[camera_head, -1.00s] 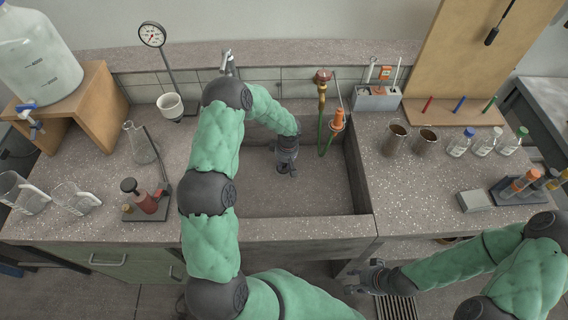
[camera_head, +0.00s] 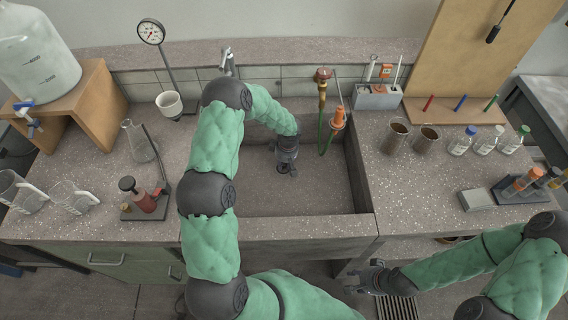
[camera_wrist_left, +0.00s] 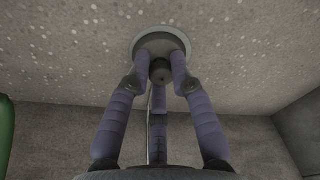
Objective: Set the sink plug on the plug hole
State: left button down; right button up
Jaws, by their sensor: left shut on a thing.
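In the left wrist view, the sink plug (camera_wrist_left: 150,47) is a dark round disc with a knob in its middle. The fingers of my left gripper (camera_wrist_left: 160,82) are shut on the plug. The pale rim of the plug hole (camera_wrist_left: 186,42) shows around the disc; I cannot tell whether the plug touches it. In the head view, my left gripper (camera_head: 286,170) points down into the sink, and hides the plug and the hole. My right gripper (camera_head: 365,280) is in front of the bench, away from the sink; its opening is unclear.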

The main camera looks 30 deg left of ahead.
pick_arm(q)
jog(key=c, duration=1)
grip_release()
jog(key=r, duration=0.4)
jog(key=d+r, duration=0.1)
jog(key=r, duration=0.7)
jog(key=shift+s+d, duration=0.1)
jog(key=shift+d, duration=0.1)
